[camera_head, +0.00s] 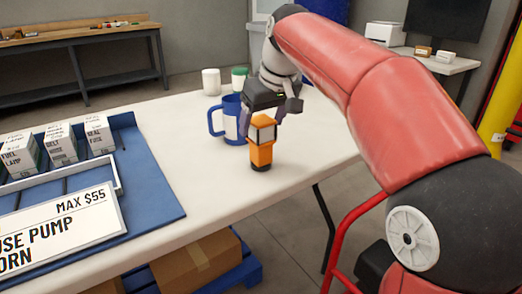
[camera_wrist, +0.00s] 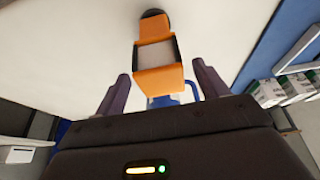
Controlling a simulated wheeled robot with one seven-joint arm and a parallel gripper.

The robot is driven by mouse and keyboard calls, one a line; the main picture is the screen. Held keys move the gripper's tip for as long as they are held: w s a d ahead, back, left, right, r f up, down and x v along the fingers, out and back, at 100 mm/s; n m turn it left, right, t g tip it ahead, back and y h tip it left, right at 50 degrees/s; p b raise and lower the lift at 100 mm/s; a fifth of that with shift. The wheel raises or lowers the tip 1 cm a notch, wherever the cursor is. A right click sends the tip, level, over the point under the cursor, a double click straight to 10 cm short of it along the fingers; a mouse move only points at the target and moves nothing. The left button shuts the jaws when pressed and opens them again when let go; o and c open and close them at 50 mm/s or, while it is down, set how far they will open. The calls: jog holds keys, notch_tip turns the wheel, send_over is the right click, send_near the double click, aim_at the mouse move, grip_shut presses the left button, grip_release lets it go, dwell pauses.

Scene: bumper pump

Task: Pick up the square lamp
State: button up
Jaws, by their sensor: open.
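The square lamp (camera_head: 262,142) is orange with a dark base and a pale square panel, and stands upright on the white table (camera_head: 316,158). In the wrist view the lamp (camera_wrist: 155,68) lies ahead of my gripper, in line with the space between the two fingers. My gripper (camera_head: 270,116) is just above and behind the lamp in the head view. In the wrist view my gripper (camera_wrist: 158,84) is open with one finger on each side, and nothing is held. I cannot tell whether the lamp's head is between the fingertips.
A blue mug (camera_head: 232,120) stands just behind and left of the lamp. A white cup (camera_head: 211,82) and a green-lidded cup (camera_head: 239,78) stand farther back. A blue display board (camera_head: 150,190) with several boxes fills the left. The table right of the lamp is clear.

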jog(key=x, duration=0.3)
jog(key=shift+a+f, duration=0.1)
jog(key=shift+f, duration=0.25)
jog(key=shift+r, duration=0.1)
jog(key=c, duration=1.3)
jog(key=shift+r, duration=0.1)
